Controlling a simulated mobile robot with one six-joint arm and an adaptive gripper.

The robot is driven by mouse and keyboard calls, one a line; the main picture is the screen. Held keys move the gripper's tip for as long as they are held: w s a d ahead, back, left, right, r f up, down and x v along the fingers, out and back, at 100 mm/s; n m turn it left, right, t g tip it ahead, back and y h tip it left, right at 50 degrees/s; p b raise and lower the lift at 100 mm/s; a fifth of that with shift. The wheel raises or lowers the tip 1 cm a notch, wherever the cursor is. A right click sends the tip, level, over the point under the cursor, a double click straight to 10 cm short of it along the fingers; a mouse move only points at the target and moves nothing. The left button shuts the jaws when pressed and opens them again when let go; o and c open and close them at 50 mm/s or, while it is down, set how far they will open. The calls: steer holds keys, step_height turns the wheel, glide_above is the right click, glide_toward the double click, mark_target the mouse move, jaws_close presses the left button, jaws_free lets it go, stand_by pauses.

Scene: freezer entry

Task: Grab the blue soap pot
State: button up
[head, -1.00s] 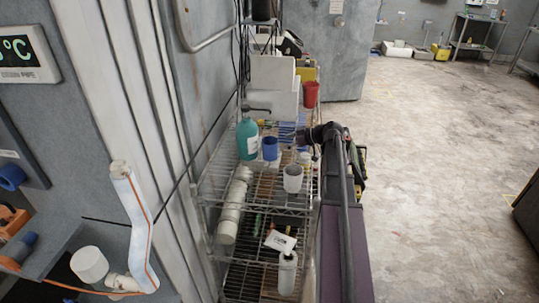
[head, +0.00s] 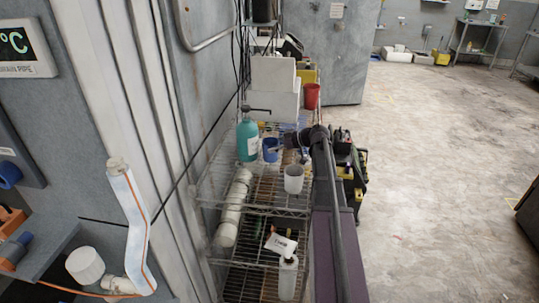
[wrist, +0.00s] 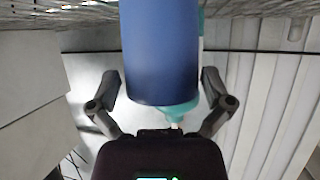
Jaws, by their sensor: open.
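The blue soap pot (head: 270,150), a plain blue cylinder, stands on the top wire shelf, just right of a teal pump bottle (head: 247,140). In the wrist view the blue pot (wrist: 160,50) fills the upper middle, with the teal bottle (wrist: 182,113) partly hidden behind it. My gripper (wrist: 160,85) is open, with one finger on each side of the pot. Small gaps show between the fingers and the pot. In the head view my gripper (head: 283,144) reaches in from the right, beside the pot, and its fingertips are hard to make out.
A white cup (head: 293,179) stands close in front of my gripper. A red cup (head: 311,96) and white boxes (head: 272,75) stand further back. The wire shelf (head: 215,190) runs along the grey wall on the left. Open floor (head: 440,180) lies to the right.

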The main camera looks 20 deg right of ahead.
steer(key=shift+x, duration=0.8)
steer(key=c, duration=0.9)
steer(key=shift+r, duration=0.15)
step_height(320, 180, up, 4)
steer(key=p, duration=0.3)
steer(key=shift+p, duration=0.35)
steer(key=s+d, duration=0.2)
steer(key=s, duration=0.2)
steer(key=s+d, duration=0.3)
steer(key=s, duration=0.2)
steer(key=s+d+p, duration=0.1)
steer(key=s+d, duration=0.1)
steer(key=s, duration=0.3)
steer(key=shift+s+d+r, duration=0.15)
steer(key=shift+r, duration=0.2)
